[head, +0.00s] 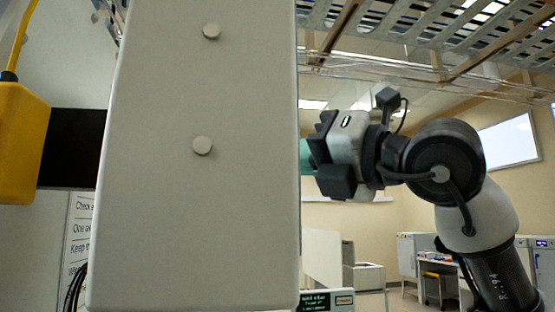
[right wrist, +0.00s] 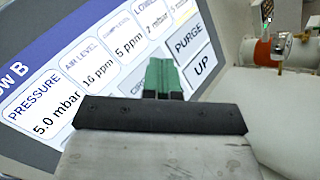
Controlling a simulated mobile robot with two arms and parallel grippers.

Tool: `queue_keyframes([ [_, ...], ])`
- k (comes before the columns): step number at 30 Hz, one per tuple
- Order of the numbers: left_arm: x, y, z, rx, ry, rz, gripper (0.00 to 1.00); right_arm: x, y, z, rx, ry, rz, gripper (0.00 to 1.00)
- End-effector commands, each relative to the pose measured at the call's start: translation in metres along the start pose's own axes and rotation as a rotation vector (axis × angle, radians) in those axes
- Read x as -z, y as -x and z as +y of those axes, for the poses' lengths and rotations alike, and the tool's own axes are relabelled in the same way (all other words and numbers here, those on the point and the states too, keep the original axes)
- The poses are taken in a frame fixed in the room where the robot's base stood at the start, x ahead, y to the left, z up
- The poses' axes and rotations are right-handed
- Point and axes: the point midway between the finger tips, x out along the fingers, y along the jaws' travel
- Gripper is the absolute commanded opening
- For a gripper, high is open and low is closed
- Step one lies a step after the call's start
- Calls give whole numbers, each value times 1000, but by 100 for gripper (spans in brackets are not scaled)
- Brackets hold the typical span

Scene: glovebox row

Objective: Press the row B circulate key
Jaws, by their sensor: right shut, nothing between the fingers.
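The row B panel screen (right wrist: 60,65) fills the left and middle of the right wrist view, tilted. It shows readings such as PRESSURE 5.0 mbar and a PURGE key (right wrist: 188,45) and an UP key (right wrist: 202,68). A pale key (right wrist: 134,88) left of the fingers shows only the start of its label, seemingly "CIRC"; the fingers hide the rest. My right gripper (right wrist: 165,78) is shut and empty, its green fingertips over that area. I cannot tell whether they touch the screen. In the head view, my right gripper (head: 306,157) reaches behind a grey housing, its fingertips hidden. My left gripper is out of view.
The large grey housing (head: 200,230) blocks the middle of the head view. A yellow box (head: 20,145) on a black bracket is at its left. A perforated tray (head: 430,35) hangs overhead. Pipe fittings with an orange band (right wrist: 262,50) are right of the screen.

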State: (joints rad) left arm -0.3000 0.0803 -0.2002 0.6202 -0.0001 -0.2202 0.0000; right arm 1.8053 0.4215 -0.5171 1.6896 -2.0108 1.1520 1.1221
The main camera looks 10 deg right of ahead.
Motion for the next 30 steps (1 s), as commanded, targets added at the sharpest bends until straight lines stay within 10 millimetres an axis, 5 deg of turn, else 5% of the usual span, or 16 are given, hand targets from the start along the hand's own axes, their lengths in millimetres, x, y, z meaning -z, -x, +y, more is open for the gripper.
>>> queue_keyframes([
  [30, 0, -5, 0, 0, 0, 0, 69, -18, 25, -19, 1, -2, -2, 0],
])
